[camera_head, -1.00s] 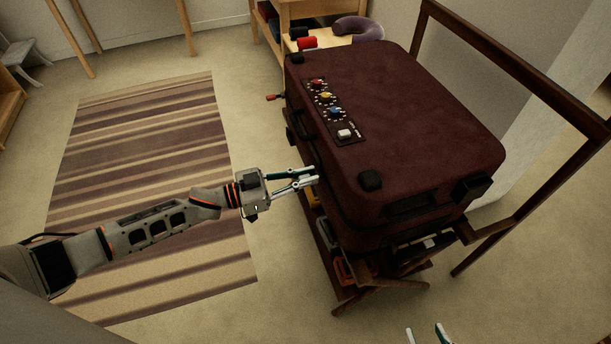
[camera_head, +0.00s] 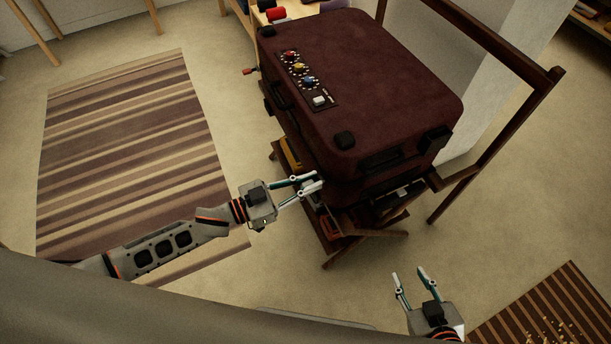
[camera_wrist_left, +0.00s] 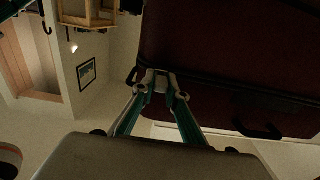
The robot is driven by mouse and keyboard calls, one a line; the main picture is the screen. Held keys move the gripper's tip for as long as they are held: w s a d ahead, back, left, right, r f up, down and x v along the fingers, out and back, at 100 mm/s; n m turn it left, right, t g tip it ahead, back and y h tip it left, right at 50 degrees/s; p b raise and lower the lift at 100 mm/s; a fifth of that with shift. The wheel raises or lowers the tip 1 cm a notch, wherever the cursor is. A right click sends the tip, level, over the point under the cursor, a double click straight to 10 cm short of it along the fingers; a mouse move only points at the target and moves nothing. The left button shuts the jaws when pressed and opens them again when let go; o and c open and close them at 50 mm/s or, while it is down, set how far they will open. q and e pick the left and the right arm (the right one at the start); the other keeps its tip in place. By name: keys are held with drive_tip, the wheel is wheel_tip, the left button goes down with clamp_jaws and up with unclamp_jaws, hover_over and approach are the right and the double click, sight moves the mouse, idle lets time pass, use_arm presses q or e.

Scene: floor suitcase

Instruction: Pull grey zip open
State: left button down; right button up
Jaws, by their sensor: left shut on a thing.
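The maroon suitcase (camera_head: 385,90) lies flat on a dark wooden rack in the head view. A zip seam runs round its side and also shows in the left wrist view (camera_wrist_left: 215,78). My left gripper (camera_head: 318,184) is at the near left corner of the suitcase, at seam height. It is shut on a small light grey piece (camera_wrist_left: 158,80), which looks like the grey zip pull; the fingertips hide most of it. My right gripper (camera_head: 411,272) is open and empty, in front of the suitcase and clear of it.
A red-handled pull (camera_head: 250,71) sticks out from the suitcase's far left side. The wooden rack (camera_head: 355,245) has a tall frame (camera_head: 505,140) on the right. A striped rug (camera_head: 130,150) lies left.

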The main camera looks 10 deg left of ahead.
use_arm(q)
drive_tip(key=c, duration=2)
unclamp_jaws()
drive_tip(key=shift+s+d, duration=0.2)
drive_tip(key=shift+s, duration=0.15)
drive_tip(key=shift+a, duration=0.15)
drive_tip(key=v, duration=1.1)
drive_tip(key=shift+s+a, duration=0.15)
drive_tip(key=shift+a, duration=0.2)
use_arm(e)
drive_tip(key=shift+w+r, duration=0.25)
drive_tip(key=shift+r, duration=0.05)
